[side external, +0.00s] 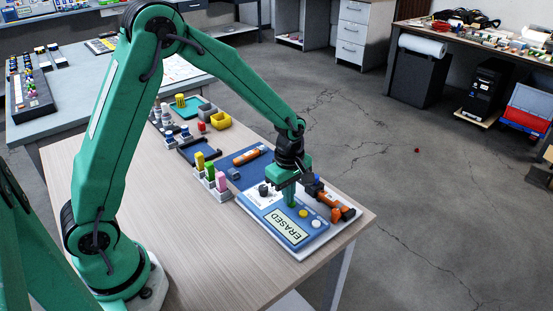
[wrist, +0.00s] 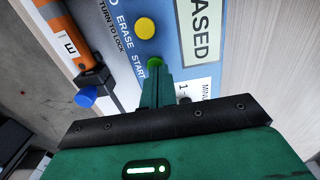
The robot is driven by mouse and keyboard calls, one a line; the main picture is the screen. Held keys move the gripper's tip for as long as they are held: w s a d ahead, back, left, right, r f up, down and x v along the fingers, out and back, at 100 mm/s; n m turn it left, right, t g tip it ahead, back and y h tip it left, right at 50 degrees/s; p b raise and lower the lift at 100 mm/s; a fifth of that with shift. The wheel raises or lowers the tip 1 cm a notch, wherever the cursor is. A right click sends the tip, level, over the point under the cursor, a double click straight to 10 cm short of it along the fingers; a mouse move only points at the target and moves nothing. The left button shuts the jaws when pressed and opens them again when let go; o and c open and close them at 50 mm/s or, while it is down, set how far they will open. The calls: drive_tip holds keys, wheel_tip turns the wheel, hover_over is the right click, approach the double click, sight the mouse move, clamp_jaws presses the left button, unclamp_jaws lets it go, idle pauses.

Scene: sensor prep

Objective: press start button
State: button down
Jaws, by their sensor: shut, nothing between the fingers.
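The device (side external: 268,212) is a blue panel with a display (side external: 285,226) that reads ERASED; the display also shows in the wrist view (wrist: 200,30). The green start button (wrist: 154,62) sits beside the START label in the wrist view, its near part hidden by my fingertips. A yellow button (wrist: 145,28) sits beside ERASE. My gripper (wrist: 155,78) is shut and empty, its tips pointing at the start button. In the side view my gripper (side external: 290,204) reaches down to the panel and hides the start button. I cannot tell whether the tips touch it.
An orange and black tool (side external: 329,198) lies along the device's far side; it also shows in the wrist view (wrist: 63,30). A blue mat with an orange marker (side external: 250,155) and a stand with colored blocks (side external: 211,180) are nearby. The wood table's (side external: 200,245) near part is clear.

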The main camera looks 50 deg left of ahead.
drive_tip(key=shift+s+f, duration=0.1)
drive_tip(key=shift+f, duration=1)
drive_tip(key=shift+r, duration=0.1)
wheel_tip(320, 180, up, 15)
drive_tip(key=shift+w+r, duration=0.15)
drive_tip(key=shift+w, duration=0.25)
idle(0.8)
